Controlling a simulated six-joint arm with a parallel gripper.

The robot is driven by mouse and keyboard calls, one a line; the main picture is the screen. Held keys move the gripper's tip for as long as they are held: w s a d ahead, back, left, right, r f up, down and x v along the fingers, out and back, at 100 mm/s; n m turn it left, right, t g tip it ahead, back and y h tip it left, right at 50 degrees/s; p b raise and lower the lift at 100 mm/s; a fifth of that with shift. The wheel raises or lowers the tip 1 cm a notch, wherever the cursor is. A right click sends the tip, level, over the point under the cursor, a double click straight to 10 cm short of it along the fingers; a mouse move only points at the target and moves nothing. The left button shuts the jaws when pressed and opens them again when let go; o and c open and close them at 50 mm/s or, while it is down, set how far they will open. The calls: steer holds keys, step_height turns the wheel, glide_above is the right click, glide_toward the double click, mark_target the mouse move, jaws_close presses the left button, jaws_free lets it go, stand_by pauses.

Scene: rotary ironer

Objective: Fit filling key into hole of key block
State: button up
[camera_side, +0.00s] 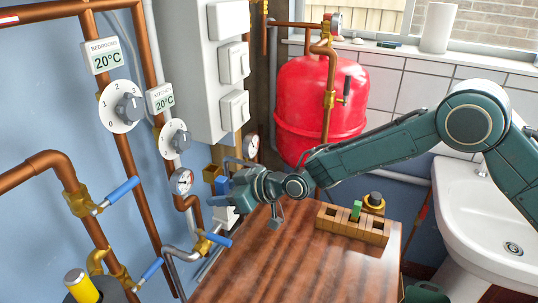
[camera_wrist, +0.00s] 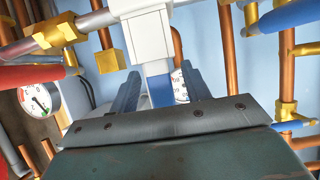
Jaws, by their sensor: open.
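My gripper (camera_side: 222,184) is at the pipework on the left, beyond the table's left edge. In the wrist view its two fingers (camera_wrist: 160,76) stand apart. Between them is a blue piece, which looks like the filling key (camera_wrist: 158,92), with a gap on either side. The blue piece meets the underside of a white block, likely the key block (camera_wrist: 147,38), in that picture. In the side view the white block (camera_side: 225,214) shows just below my gripper, partly covered. The hole is hidden, so I cannot tell how deep the key sits.
A wooden rack (camera_side: 343,228) with a green piece (camera_side: 356,210) stands on the table (camera_side: 300,270). A brass fitting with a black knob (camera_side: 375,199) is behind it. Copper pipes, a gauge (camera_side: 182,181) and blue-handled valves (camera_side: 215,239) crowd my gripper. The table's front is clear.

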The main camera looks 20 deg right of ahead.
steer(key=shift+x, duration=1.1)
jaws_close()
steer(key=shift+r, duration=0.1)
step_height(320, 180, up, 20)
stand_by(0.5)
stand_by(0.5)
